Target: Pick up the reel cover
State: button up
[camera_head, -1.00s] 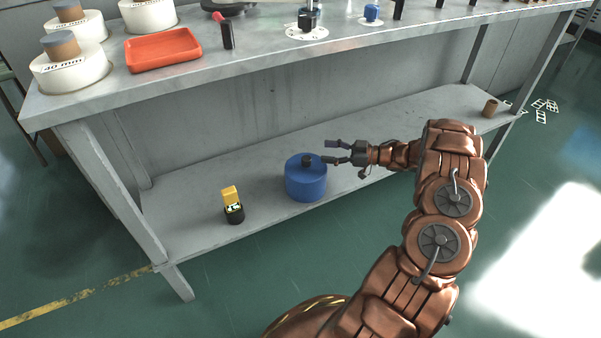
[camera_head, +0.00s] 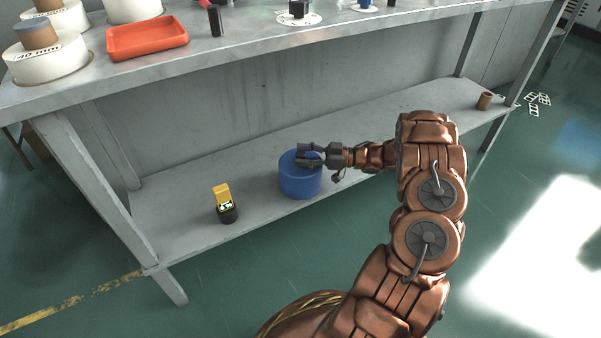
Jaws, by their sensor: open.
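The reel cover looks to be the blue round drum-shaped thing (camera_head: 300,184) on the lower shelf of the metal table. It had a dark knob on top, which my gripper now mostly hides. My gripper (camera_head: 305,156) is at the top of the blue cover, coming in from the right, with its fingers around the place of the knob. The fingers are open. I cannot tell whether they touch the knob. The cover stands upright on the shelf.
A black and yellow object (camera_head: 226,205) stands left of the cover on the lower shelf (camera_head: 185,215). A brown cylinder (camera_head: 484,101) is at the shelf's far right. The tabletop above holds a red tray (camera_head: 147,38) and white reels (camera_head: 45,60).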

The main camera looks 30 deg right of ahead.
jog(key=shift+w+a, duration=0.3)
jog(key=shift+a, duration=0.05)
grip_shut()
dwell(0.3)
